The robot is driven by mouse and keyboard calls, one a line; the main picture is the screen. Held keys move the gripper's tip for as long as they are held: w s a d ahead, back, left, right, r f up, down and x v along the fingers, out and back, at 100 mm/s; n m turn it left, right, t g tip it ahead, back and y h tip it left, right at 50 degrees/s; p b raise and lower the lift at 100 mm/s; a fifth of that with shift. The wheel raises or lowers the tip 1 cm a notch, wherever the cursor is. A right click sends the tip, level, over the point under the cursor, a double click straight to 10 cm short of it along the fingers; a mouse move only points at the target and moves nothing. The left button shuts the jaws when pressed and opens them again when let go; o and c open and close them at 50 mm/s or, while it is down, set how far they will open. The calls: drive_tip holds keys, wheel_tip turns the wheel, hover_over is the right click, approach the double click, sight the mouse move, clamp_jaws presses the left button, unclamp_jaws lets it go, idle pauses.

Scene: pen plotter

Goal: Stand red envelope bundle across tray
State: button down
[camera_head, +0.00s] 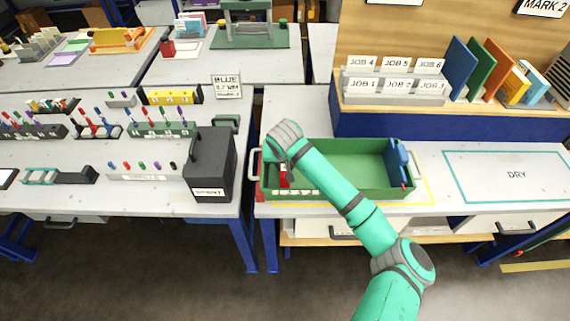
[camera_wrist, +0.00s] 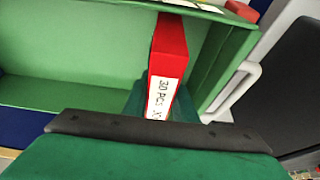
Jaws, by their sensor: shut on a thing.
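The red envelope bundle (camera_wrist: 170,50) is a narrow upright block with a white label reading "30 PCS". My gripper (camera_wrist: 158,98) is shut on it, with one green finger on each side. In the head view the red bundle (camera_head: 283,179) shows only in part below my wrist, at the left end of the green tray (camera_head: 345,160). In the wrist view it is inside the tray (camera_wrist: 75,45), close to the end wall that has the white handle. Its lower edge is hidden, so I cannot tell whether it touches the tray floor.
A blue item (camera_head: 397,160) stands at the tray's right end. A dark box (camera_head: 210,160) stands on the table just left of the tray. The job rack (camera_head: 395,88) is behind it. The DRY area (camera_head: 510,185) at right is clear, as is the tray's middle.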

drive_tip(key=shift+f, duration=0.1)
drive_tip(key=c, duration=1.4)
unclamp_jaws()
drive_tip(key=shift+c, duration=0.2)
drive_tip(key=v, duration=1.2)
drive_tip(key=shift+w, duration=0.1)
drive_tip(key=shift+s, duration=0.2)
